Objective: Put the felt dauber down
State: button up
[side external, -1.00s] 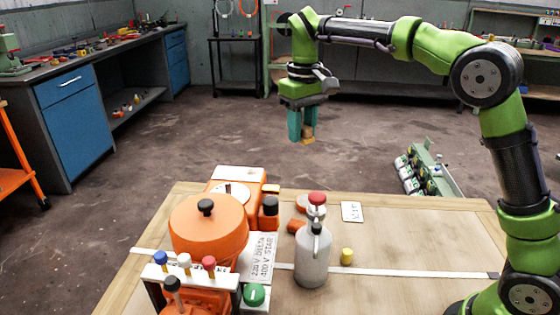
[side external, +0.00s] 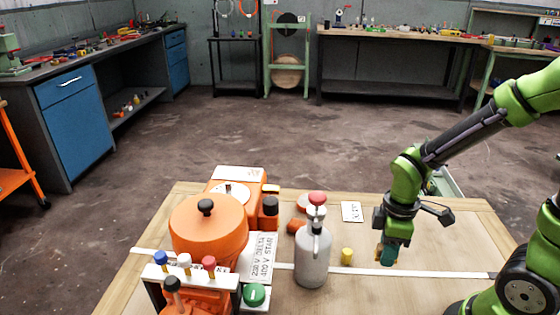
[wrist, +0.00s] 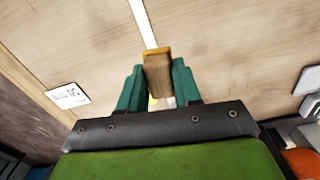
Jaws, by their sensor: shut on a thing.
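My gripper (side external: 391,256) has teal fingers and is low over the right part of the wooden table. It is shut on the felt dauber, a brown wooden block with a yellowish edge. The felt dauber (wrist: 157,72) shows between the two fingers in the wrist view. In the side view it is mostly hidden by the fingers. I cannot tell whether it touches the table (side external: 440,232).
A grey bottle with a red top (side external: 313,258) and a small yellow cylinder (side external: 347,256) stand left of my gripper. An orange machine (side external: 208,230) fills the table's left side. A white card (side external: 352,212) lies behind. Bare wood surrounds my gripper on the right.

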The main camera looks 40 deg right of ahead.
jog(key=shift+s+f+n, duration=0.45)
jog(key=shift+f+n, duration=0.05)
jog(key=shift+f, duration=0.05)
jog(key=w, duration=0.5)
jog(key=w+f, duration=0.1)
jog(key=w, duration=1)
jog(key=shift+d+f, duration=0.1)
jog(key=shift+f, duration=0.1)
jog(key=f, duration=0.2)
jog(key=shift+w+f, duration=0.35)
jog(key=shift+f, duration=0.45)
jog(key=shift+f, duration=0.2)
jog(key=o, duration=1)
jog(key=shift+r, duration=0.1)
